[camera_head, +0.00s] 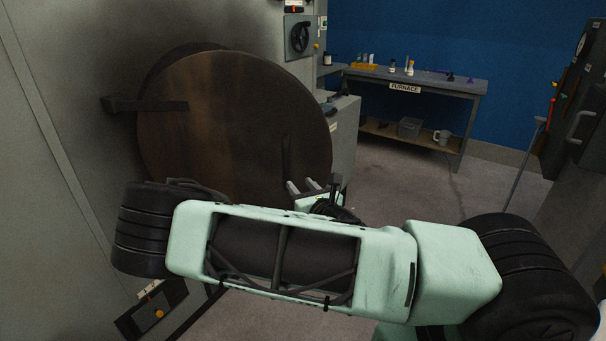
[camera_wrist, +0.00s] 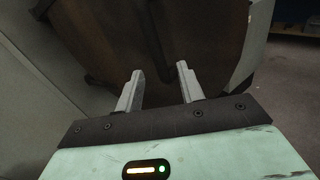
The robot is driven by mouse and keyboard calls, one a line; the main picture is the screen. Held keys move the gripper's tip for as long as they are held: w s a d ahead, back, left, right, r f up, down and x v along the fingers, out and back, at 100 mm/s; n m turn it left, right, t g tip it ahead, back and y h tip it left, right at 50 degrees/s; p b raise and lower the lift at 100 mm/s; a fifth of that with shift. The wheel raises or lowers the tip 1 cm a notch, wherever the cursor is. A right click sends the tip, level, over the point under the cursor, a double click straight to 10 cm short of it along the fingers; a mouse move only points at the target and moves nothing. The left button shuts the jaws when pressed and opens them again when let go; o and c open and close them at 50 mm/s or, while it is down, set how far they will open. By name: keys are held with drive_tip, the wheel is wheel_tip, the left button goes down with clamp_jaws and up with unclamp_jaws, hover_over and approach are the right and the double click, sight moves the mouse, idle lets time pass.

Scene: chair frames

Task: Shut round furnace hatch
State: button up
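The round furnace hatch (camera_head: 225,120) is a large brown, rusty disc at the left of the head view. A dark round rim (camera_head: 165,62) shows behind its upper left edge, so the disc stands out from the grey wall; how wide the gap is I cannot tell. A dark bar (camera_head: 150,105) crosses its left edge. A slim upright handle (camera_head: 287,155) is on its lower right face. My gripper (camera_head: 303,186) is at the hatch's lower right edge. In the wrist view my gripper (camera_wrist: 158,75) is open and empty, with the brown hatch (camera_wrist: 205,30) beyond the fingers. Contact is unclear.
A grey cabinet (camera_head: 344,130) stands right of the hatch. A workbench (camera_head: 440,85) with a furnace sign is at the back. Dark equipment (camera_head: 580,110) stands at the right. The floor (camera_head: 410,180) between is open. A small control box (camera_head: 152,310) is low on the left.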

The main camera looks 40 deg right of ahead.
sight(288, 170)
drive_tip(key=shift+n+y, duration=0.3)
drive_tip(key=shift+n, duration=0.3)
drive_tip(key=w, duration=0.2)
drive_tip(key=w+d, duration=0.1)
drive_tip(key=w, duration=0.2)
drive_tip(key=w+p, duration=0.1)
drive_tip(key=w, duration=0.2)
drive_tip(key=shift+w+d+r, duration=0.1)
drive_tip(key=shift+d+r, duration=0.05)
drive_tip(key=shift+r, duration=0.25)
clamp_jaws()
